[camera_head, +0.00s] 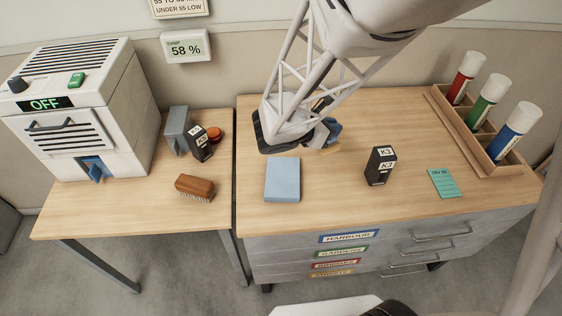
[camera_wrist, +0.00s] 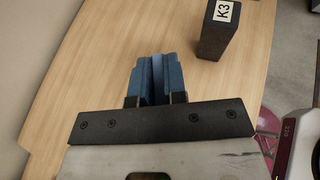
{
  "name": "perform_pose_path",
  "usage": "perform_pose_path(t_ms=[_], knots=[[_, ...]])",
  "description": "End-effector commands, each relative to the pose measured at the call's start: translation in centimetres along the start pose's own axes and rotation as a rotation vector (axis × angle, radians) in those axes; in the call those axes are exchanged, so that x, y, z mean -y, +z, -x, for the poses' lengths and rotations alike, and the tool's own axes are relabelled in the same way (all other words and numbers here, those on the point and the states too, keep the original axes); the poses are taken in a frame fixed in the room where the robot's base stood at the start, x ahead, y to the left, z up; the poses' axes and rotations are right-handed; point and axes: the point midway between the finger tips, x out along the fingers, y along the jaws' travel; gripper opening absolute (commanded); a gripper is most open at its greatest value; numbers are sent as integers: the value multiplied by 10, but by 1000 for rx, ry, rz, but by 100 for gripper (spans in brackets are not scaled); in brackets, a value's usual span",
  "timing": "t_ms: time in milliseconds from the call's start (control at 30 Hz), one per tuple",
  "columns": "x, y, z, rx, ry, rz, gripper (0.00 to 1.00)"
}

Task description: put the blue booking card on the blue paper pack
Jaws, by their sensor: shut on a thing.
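My gripper (camera_head: 326,133) is above the right desk, behind and to the right of the blue paper pack (camera_head: 282,180). The pack lies flat near the desk's left edge, with its top bare. In the wrist view my gripper (camera_wrist: 156,82) is shut, its blue fingers pointing away from the camera. A thin, lighter blue strip shows between them, seen edge-on, which looks like the blue booking card (camera_wrist: 157,76). Its face is hidden, and the head view does not show it clearly.
A black K3 box (camera_head: 381,167) stands right of the pack; a teal note (camera_head: 444,183) lies further right. A rack (camera_head: 476,139) holds red, green and blue tubes. A brush (camera_head: 195,187) lies on the left table.

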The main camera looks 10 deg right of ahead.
Motion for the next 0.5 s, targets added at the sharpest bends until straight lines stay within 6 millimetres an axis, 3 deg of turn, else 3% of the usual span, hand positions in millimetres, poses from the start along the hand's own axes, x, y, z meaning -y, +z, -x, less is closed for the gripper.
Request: perform_pose_path(t_ms=[500], knots=[[44, -38, 70, 2, 142, 60, 0]])
